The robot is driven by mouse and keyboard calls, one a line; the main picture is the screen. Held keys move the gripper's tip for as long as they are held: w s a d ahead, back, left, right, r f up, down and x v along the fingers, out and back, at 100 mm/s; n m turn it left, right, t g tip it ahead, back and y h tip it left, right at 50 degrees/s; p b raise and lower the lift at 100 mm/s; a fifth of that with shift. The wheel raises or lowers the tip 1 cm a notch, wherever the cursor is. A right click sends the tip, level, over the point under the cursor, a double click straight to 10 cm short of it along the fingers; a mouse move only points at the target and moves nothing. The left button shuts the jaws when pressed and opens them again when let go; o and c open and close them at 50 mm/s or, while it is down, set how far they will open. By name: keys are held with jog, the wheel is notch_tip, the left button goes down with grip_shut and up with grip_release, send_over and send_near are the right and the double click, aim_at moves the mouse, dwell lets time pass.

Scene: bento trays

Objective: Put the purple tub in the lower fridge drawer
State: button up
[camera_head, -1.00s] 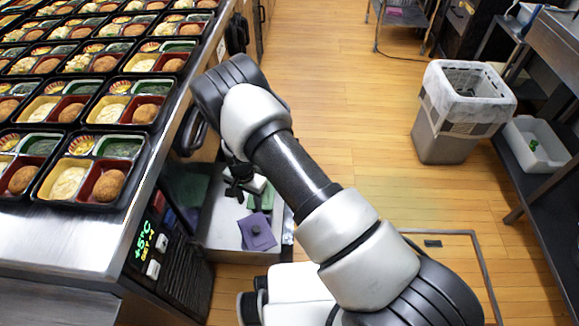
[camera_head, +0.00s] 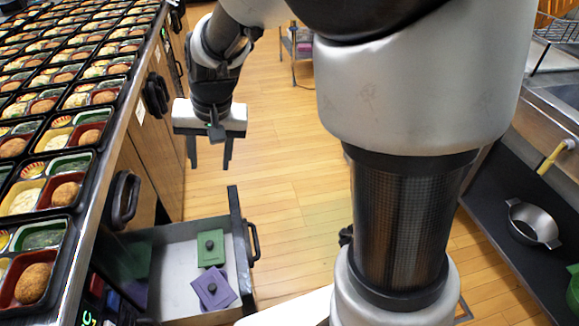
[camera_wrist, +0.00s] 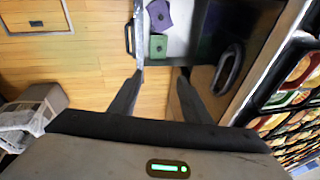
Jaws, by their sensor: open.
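A purple tub (camera_head: 214,289) with a dark knob on its lid sits turned at an angle in the open fridge drawer (camera_head: 183,246). More purple shows at its edge. A green tub (camera_head: 211,249) with a similar knob sits beside it. The purple tub (camera_wrist: 159,15) and green tub (camera_wrist: 158,46) also show at the top of the wrist view. My gripper (camera_head: 209,160) is open and empty, fingers pointing down, above and beyond the drawer, apart from both tubs. Darker green (camera_head: 131,260) and purple (camera_head: 135,292) shapes show at the drawer's left, partly hidden by the counter.
The steel counter on the left holds rows of filled bento trays (camera_head: 44,188). A closed door handle (camera_head: 125,200) projects above the drawer. A bin (camera_wrist: 30,117) stands on the floor. A shelf with a pot (camera_head: 533,223) is on the right. The middle floor is clear.

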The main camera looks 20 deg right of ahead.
jog(key=s+d+r+n+t+h, duration=0.1)
jog(key=s+d+r, duration=0.4)
jog(key=s, duration=0.4)
jog(key=s+d+r+n+t, duration=0.1)
jog(key=s+d+r, duration=0.4)
jog(key=s, duration=0.5)
jog(key=shift+d+n+t+h, duration=0.4)
jog(key=shift+d+r, duration=0.1)
